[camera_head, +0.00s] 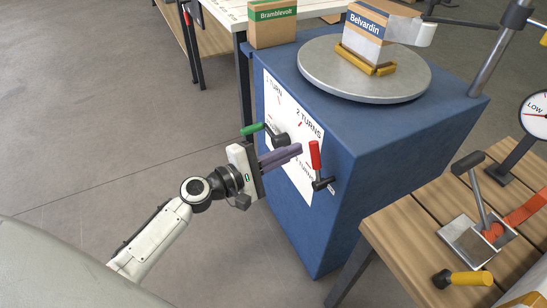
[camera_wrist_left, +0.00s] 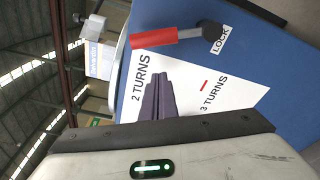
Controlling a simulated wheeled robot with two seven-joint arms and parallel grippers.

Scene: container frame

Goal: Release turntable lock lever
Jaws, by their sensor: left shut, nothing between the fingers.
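The lock lever (camera_head: 316,157) has a red grip and a black pivot on the blue turntable stand's front. In the head view its grip points up. The lever shows in the left wrist view (camera_wrist_left: 153,38), beside a LOCK label (camera_wrist_left: 220,40). The round grey turntable (camera_head: 320,78) tops the stand. My left gripper (camera_head: 298,150) is shut with nothing in its purple-grey fingers. In the head view its tips are just left of the red grip. In the left wrist view the fingertips (camera_wrist_left: 158,76) are below the grip, with a visible gap.
A crank with a green grip (camera_head: 252,129) is on the same panel, near my left gripper. A Belvardin box (camera_head: 363,47) stands on the turntable in a yellow holder. A wooden bench (camera_head: 400,240) with a lever and orange strap is at right.

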